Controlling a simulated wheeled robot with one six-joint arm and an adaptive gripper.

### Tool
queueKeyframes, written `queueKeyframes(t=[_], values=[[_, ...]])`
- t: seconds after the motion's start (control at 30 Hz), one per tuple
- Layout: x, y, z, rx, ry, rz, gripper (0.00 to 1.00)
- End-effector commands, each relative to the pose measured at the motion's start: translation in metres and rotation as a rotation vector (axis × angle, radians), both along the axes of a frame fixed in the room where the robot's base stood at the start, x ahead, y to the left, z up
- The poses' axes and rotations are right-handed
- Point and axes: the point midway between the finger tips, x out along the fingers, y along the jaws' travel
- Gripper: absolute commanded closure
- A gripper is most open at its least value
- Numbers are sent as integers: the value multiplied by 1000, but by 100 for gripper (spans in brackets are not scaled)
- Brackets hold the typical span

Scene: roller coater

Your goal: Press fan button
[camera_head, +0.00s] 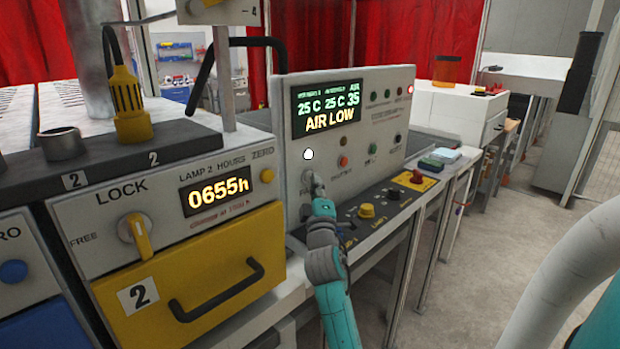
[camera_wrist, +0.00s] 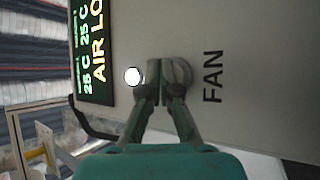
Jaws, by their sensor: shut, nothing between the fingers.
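The control panel (camera_head: 356,138) stands upright with a lit display (camera_head: 326,108) reading "AIR LOW". The fan button (camera_wrist: 183,70) is a round grey metallic part beside the "FAN" label (camera_wrist: 213,76) in the wrist view.
A yellow drawer (camera_head: 195,285) with a black handle and a lock knob (camera_head: 135,235) are at the left. A sloped console with a yellow knob (camera_head: 367,211) and a red button (camera_head: 416,177) lies below the panel, close to my arm. The floor at right is open.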

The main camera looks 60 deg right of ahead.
Motion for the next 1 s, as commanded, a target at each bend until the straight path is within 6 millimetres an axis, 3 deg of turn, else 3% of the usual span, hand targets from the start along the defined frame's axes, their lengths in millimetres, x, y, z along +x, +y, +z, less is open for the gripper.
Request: queueKeyframes(t=[0.7, 1.0], values=[[5, -1, 0, -1, 1, 0, 100], [-4, 1, 0, -1, 0, -2, 100]])
